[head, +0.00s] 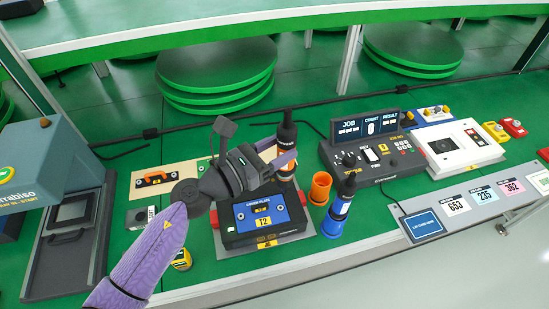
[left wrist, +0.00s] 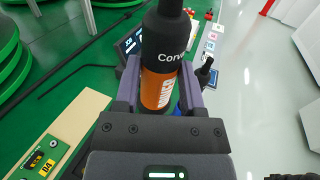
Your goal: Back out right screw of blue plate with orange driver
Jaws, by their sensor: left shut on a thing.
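My left gripper (head: 285,160) is shut on the orange driver (head: 287,133), black on top with an orange lower part. It holds the driver near upright, beyond the back right of the blue plate (head: 261,212). In the left wrist view the driver (left wrist: 160,88) stands between the two purple fingers (left wrist: 160,92); its lower tip is hidden. The blue plate lies on a black unit marked 12, on a grey base with red side parts. Its right screw is too small to make out clearly. My right gripper is not in view.
An orange cup (head: 320,187) stands empty right of the plate, beside a blue driver (head: 344,196) in its blue holder. A dark control box (head: 374,158) with a display is behind them. A beige board (head: 160,180) with an orange part lies left.

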